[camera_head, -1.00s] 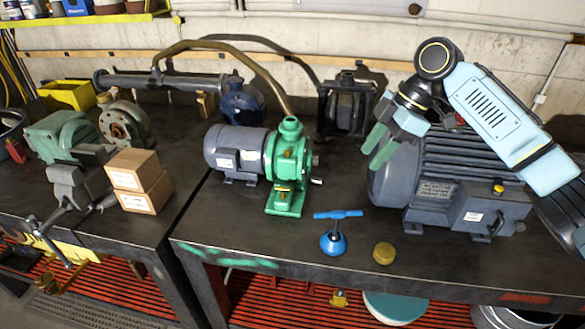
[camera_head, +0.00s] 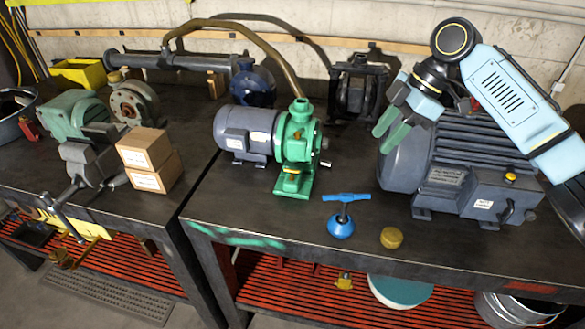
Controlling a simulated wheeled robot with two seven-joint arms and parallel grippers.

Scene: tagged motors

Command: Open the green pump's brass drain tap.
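The green pump (camera_head: 297,145) stands on the dark bench, coupled to a grey motor (camera_head: 246,134). A small brass fitting (camera_head: 292,169) shows low on its front, just above the green foot; it looks like the drain tap, but its handle position is too small to tell. My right gripper (camera_head: 388,136), with two green fingers, hangs in the air to the right of the pump, beside the big grey motor. A gap shows between its fingers and nothing is in them. It is apart from the pump. My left gripper is not in view.
A big grey motor (camera_head: 455,165) fills the bench's right side. Two cardboard boxes (camera_head: 147,160) stand left.

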